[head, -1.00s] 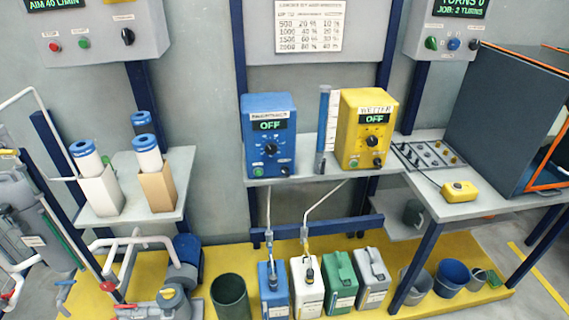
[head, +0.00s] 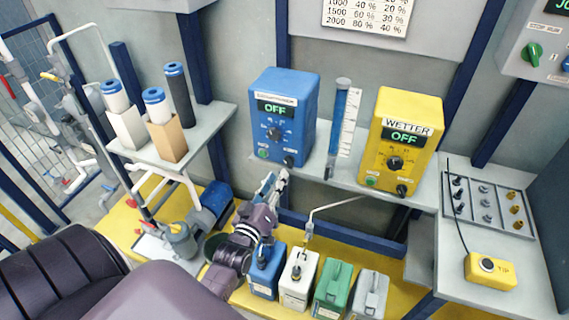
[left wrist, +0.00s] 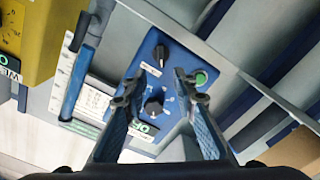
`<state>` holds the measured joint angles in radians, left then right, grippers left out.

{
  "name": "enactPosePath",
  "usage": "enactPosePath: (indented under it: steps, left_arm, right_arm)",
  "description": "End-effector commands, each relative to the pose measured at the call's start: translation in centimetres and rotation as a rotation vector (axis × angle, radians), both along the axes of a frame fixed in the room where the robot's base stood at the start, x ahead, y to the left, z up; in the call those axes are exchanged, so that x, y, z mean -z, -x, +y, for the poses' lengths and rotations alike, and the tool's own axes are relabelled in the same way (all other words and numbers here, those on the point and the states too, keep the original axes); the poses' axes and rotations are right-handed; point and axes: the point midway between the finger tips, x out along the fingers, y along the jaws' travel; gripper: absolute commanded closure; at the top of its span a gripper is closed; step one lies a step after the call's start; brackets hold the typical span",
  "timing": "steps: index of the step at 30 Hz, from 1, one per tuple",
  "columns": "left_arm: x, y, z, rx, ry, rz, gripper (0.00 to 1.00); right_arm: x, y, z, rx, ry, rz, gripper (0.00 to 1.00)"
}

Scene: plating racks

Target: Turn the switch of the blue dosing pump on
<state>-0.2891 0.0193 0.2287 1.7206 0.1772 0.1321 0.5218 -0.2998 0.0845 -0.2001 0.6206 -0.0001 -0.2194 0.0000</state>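The blue dosing pump (head: 290,95) stands on the shelf, its display reading OFF. A larger black dial (head: 274,133) sits mid-front, with a green button (head: 263,154) and a small black switch (head: 289,161) along the bottom. My left gripper (head: 276,177) is just below the pump's front, apart from it as far as I can tell. In the left wrist view the pump appears upside down, with its dial (left wrist: 153,106) and black switch (left wrist: 159,55) visible between the open, empty fingers (left wrist: 159,76). The green button (left wrist: 201,78) is beside the right finger. My right gripper is out of view.
A yellow WETTER pump (head: 408,120), also reading OFF, and a clear-and-blue measuring tube (head: 345,130) stand to the right. Filter cartridges (head: 155,103) are on the left shelf. Several canisters (head: 298,285) stand below.

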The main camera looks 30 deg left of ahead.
Motion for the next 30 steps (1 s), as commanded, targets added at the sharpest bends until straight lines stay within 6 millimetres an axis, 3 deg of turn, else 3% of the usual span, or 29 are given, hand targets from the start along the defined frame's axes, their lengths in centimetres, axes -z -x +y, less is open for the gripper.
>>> enactPosePath:
  steps: [5,12,25,30]
  left_arm:
    - [-0.1,-2.8,0.7,0.001,-0.003,0.000,0.74]
    - [0.0,-5.9,1.4,0.001,-0.003,0.002,0.74]
    - [0.1,-6.8,1.6,0.001,-0.003,0.005,0.75]
    - [0.1,-6.8,1.6,0.001,-0.003,0.005,0.94]
  right_arm:
    - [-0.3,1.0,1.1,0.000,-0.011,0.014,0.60]
    - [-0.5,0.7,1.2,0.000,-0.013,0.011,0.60]
    - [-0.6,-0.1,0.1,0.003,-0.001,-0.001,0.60]
    - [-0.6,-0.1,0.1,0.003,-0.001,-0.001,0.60]
